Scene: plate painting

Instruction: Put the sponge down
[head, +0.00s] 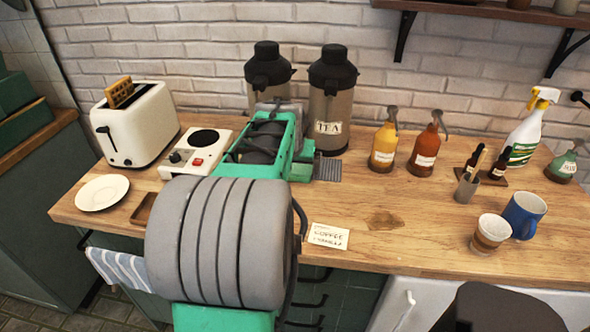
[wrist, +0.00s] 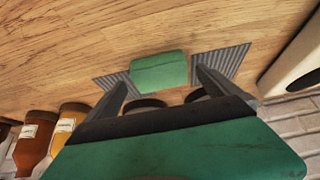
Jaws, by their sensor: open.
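My gripper (wrist: 162,80) is open, with one finger on each side of the sponge's near edge. I see no finger closed on it; whether either one touches it I cannot tell. In the head view my arm reaches over the counter and hides most of the gripper.
Two tall dispensers (head: 333,100) stand close behind the ribbed tray (head: 327,169). A toaster (head: 139,125), hot plate (head: 196,152) and white plate (head: 102,192) are on the left. Sauce bottles (head: 424,147), a blue mug (head: 523,214) and a cup (head: 491,233) are on the right. The front middle counter is mostly clear.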

